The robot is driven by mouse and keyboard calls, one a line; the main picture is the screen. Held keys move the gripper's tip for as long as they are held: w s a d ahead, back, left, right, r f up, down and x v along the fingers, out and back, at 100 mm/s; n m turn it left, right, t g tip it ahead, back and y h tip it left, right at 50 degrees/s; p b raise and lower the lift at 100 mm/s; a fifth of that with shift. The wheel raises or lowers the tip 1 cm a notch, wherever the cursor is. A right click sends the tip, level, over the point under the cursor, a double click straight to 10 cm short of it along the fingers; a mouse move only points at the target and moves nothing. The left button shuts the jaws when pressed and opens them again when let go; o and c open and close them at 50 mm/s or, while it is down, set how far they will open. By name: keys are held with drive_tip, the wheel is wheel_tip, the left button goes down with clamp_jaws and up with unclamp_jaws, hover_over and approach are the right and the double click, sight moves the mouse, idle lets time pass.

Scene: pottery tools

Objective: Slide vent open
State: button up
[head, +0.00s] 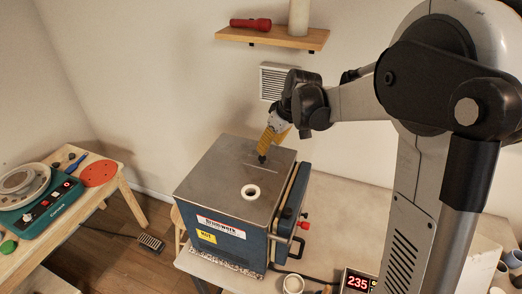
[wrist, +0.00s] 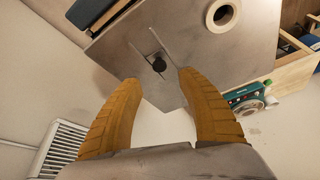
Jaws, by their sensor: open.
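A blue kiln (head: 228,215) with a flat grey metal top stands on the table. A small dark knob (wrist: 159,65) sits on a thin plate at a slot in the kiln's top; thin rails or lines run beside it. In the head view the knob (head: 262,158) is just under my fingertips. My gripper (head: 264,148) has yellow-orange ribbed fingers and points down at the kiln top. In the wrist view my gripper (wrist: 158,80) is open and empty, one finger on each side of the knob's line. I cannot tell whether either finger touches it.
A white ring (head: 251,192) lies on the kiln top, also in the wrist view (wrist: 222,14). A louvred wall grille (head: 277,82) is behind my gripper. A shelf (head: 273,37) holds a red flashlight (head: 250,23). A side table at left holds a green pottery wheel (head: 40,205).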

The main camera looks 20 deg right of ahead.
sight(262, 157)
drive_tip(key=x, duration=0.8)
drive_tip(key=shift+r, duration=0.1)
clamp_jaws()
